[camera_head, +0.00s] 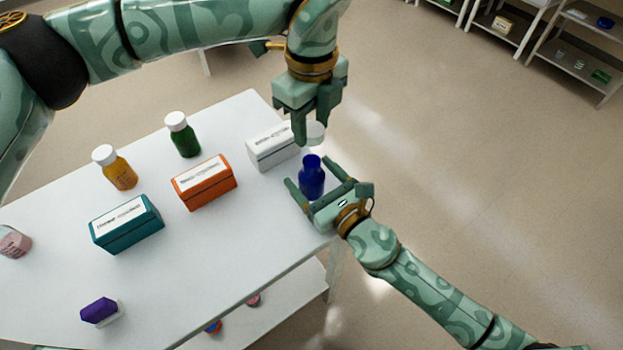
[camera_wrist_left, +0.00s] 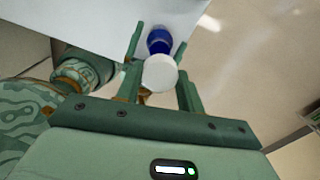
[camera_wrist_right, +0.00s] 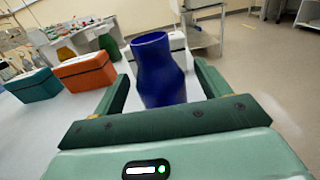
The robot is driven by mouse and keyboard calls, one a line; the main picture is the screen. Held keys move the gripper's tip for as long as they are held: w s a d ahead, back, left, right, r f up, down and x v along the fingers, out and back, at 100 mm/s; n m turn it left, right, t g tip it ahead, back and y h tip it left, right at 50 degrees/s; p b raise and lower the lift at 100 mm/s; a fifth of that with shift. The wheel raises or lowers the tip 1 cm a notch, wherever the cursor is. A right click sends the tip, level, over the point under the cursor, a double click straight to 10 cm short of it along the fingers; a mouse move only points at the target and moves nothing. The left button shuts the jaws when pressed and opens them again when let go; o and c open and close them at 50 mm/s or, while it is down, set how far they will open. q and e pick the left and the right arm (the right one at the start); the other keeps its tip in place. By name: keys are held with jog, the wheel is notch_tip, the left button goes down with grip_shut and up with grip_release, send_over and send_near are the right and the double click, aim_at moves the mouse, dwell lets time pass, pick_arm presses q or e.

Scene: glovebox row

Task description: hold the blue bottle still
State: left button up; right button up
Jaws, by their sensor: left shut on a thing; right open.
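The blue bottle (camera_head: 311,180) stands upright and uncapped near the right end of the white table. My right gripper (camera_head: 308,171) is open, with one finger on each side of the bottle. In the right wrist view the bottle (camera_wrist_right: 160,75) shows a gap to each finger. My left gripper (camera_head: 314,122) is above the bottle, shut on a white cap (camera_head: 316,132). In the left wrist view the cap (camera_wrist_left: 160,73) is between the fingers, with the blue bottle (camera_wrist_left: 158,41) beyond it.
A white box (camera_head: 272,150) stands close behind the bottle. An orange box (camera_head: 205,185), a teal box (camera_head: 127,225), a green bottle (camera_head: 184,138), an amber bottle (camera_head: 117,170) and a purple item (camera_head: 99,311) are further left. The table's edge is just right of the bottle.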

aim_at(312, 144)
jog(key=shift+x, duration=1.3)
jog(key=shift+c, duration=0.4)
jog(key=c, duration=1.4)
pick_arm(q)
jog(key=shift+f, duration=2.5)
jog(key=shift+f, duration=0.85)
jog(key=shift+f, duration=0.55)
